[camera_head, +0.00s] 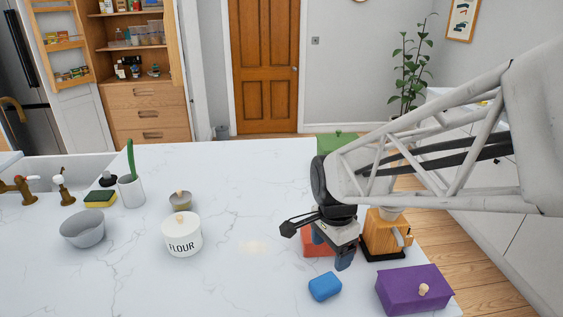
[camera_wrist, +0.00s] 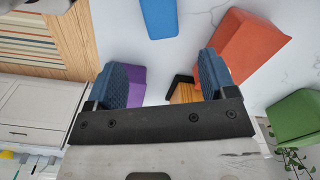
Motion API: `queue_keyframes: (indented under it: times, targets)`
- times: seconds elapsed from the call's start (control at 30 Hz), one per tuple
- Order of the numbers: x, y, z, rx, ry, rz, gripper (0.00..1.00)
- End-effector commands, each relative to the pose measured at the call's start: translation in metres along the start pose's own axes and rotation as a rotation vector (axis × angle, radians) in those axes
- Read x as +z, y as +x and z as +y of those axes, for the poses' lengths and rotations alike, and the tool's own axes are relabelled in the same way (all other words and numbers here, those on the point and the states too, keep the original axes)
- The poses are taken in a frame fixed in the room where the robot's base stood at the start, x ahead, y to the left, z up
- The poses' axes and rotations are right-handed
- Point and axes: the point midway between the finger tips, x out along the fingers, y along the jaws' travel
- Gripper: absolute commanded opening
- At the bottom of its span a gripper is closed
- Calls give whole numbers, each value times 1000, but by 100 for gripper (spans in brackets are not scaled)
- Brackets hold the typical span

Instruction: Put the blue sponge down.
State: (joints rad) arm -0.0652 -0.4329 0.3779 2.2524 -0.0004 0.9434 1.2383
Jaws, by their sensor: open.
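The blue sponge (camera_head: 324,286) lies flat on the white marble counter (camera_head: 225,290), near its front right part. In the wrist view the sponge (camera_wrist: 160,15) shows at the top edge, cut off by the frame and beyond the fingertips. My gripper (camera_head: 332,252) is just behind the sponge in the head view, with its jaws apart and pointing down. In the wrist view the gripper (camera_wrist: 163,78) has its two fingers wide apart and nothing between them in their grasp. The sponge looks apart from both fingers.
An orange-red block (camera_head: 318,246) stands partly hidden behind my gripper. A wooden grinder (camera_head: 384,236) and a purple lidded box (camera_head: 415,290) stand to the right. A flour canister (camera_head: 182,236), small bowl (camera_head: 180,200) and grey bowl (camera_head: 83,230) stand left. The counter's middle is clear.

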Motion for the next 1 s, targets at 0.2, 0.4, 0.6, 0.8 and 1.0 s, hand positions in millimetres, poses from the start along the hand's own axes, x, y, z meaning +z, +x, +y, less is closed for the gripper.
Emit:
queue_keyframes:
  times: [0.2,0.4,0.6,0.8,1.0]
  targets:
    - [1,-10,10,-20,-91,9,78]
    - [3,-29,35,-58,-308,35,78]
    - [8,-49,69,-98,-601,83,78]
    - [14,-64,101,-123,-887,145,78]
    - [18,-71,122,-129,-1080,192,78]
